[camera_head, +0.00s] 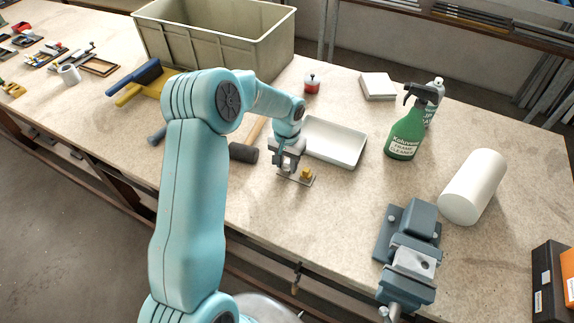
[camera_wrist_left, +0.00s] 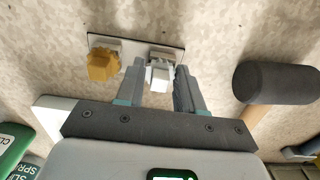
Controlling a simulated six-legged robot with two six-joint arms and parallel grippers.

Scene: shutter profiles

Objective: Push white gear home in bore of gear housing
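The gear housing is a small flat plate (camera_wrist_left: 134,45) on the bench, also visible in the head view (camera_head: 283,174). A yellow gear (camera_wrist_left: 102,65) stands at its left end in the wrist view, and in the head view it (camera_head: 306,174) is at the right. The white gear (camera_wrist_left: 160,74) sits at the plate's other end, between the fingers of my left gripper (camera_wrist_left: 159,76). The fingers appear closed on its sides. The bore under it is hidden. In the head view my left gripper (camera_head: 286,167) points down over the plate and hides the white gear. My right gripper does not show.
A dark-headed mallet (camera_head: 243,153) lies close to the left of the gripper. A white tray (camera_head: 335,143) lies just behind it. A large bin (camera_head: 215,45) is at the back.

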